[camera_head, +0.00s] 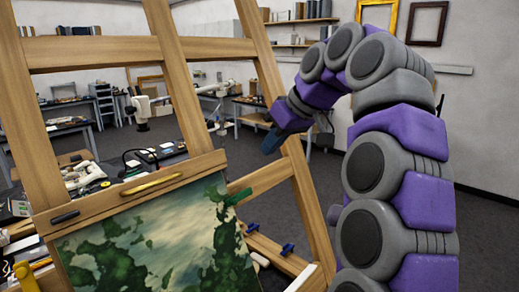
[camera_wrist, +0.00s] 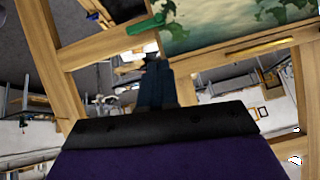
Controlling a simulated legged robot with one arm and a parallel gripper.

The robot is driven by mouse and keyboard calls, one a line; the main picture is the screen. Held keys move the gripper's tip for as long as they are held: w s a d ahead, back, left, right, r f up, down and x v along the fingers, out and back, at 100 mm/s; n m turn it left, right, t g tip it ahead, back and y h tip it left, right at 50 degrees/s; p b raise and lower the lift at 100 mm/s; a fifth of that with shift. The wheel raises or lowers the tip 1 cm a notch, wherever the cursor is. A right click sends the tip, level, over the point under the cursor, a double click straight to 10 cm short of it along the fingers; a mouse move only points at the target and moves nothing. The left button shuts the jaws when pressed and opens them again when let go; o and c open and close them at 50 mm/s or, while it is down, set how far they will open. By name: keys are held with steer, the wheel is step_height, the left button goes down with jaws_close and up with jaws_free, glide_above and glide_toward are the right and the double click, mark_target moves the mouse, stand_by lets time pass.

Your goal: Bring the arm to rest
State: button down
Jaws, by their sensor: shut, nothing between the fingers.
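My arm, purple and grey, rises at the right of the head view and bends over at the top toward the wooden easel (camera_head: 165,60). My gripper (camera_head: 272,142) hangs at the end of it, close to the easel's right upright; I cannot tell whether they touch. In the wrist view my gripper (camera_wrist: 158,68) shows its two dark fingers together, with nothing between them. A green and cream painting (camera_head: 150,245) sits on the easel below and left of the gripper. It also shows in the wrist view (camera_wrist: 215,25), where the picture is turned over.
A yellow rod (camera_head: 152,185) lies along the easel's crossbar. A cluttered workbench (camera_head: 60,128) stands behind at left. Shelves and empty frames (camera_head: 427,23) are on the back wall. Grey floor (camera_head: 480,215) is clear at right.

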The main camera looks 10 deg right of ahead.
steer(key=s+a+f+m+g+h+b, duration=0.1)
steer(key=s+a+f+g+b, duration=0.15)
steer(key=s+f, duration=0.65)
steer(key=s+a+f+m+g+h+b, duration=0.1)
steer(key=s+a+f+b, duration=0.2)
steer(key=s+f, duration=0.55)
steer(key=s+d+f+m+g+h+b, duration=0.1)
steer(key=s+d+f+m+g+b, duration=0.1)
steer(key=s+f, duration=0.8)
steer(key=s+d+f+m+g+h+b, duration=0.1)
steer(key=s+d+f+m+b, duration=0.1)
steer(key=s+f, duration=0.8)
step_height(320, 180, down, 6)
steer(key=shift+d+r+g+h, duration=0.1)
steer(key=shift+d+g+h, duration=0.3)
steer(key=shift+d, duration=0.1)
steer(key=shift+a, duration=0.1)
